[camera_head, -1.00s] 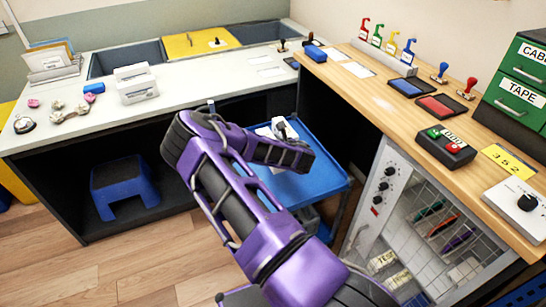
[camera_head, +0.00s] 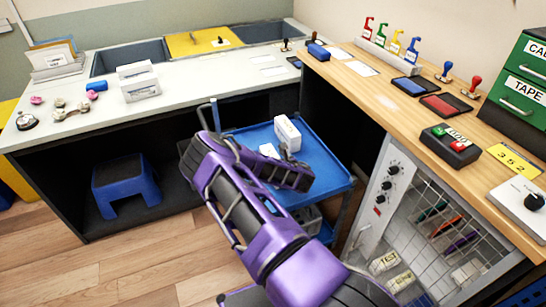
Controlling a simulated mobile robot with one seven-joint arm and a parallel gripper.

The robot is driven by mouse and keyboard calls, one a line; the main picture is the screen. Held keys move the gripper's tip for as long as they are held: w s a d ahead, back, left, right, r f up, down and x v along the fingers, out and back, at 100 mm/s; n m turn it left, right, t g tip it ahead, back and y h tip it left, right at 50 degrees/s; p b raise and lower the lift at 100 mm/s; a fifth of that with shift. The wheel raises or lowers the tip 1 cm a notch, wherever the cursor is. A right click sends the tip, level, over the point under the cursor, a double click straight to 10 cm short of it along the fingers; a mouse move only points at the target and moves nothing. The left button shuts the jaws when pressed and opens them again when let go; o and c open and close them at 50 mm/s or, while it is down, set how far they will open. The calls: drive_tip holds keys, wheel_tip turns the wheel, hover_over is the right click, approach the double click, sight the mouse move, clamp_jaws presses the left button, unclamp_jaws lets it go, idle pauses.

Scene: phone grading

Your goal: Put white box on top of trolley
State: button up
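A white box (camera_head: 288,133) stands on the blue trolley (camera_head: 330,178), near the back of its top tray. Its base is partly covered by a small dark part, so I cannot see all of its contact with the tray. A small flat white piece (camera_head: 268,151) shows just left of it. My purple arm crosses in front of the trolley. My gripper is mostly hidden behind my forearm; the dark part (camera_head: 284,152) just below the box may belong to it. I cannot tell whether its fingers are open or touch the box.
More white boxes (camera_head: 138,80) stand on the left counter (camera_head: 190,88). A wooden counter (camera_head: 365,85) with stamps and ink pads lies close on the trolley's right, above a white wire-fronted cabinet (camera_head: 390,190). A blue stool (camera_head: 125,183) is under the left counter.

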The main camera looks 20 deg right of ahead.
idle(0.3)
drive_tip(key=p+v, duration=0.1)
drive_tip(key=v, duration=1.1)
drive_tip(key=shift+r, duration=0.1)
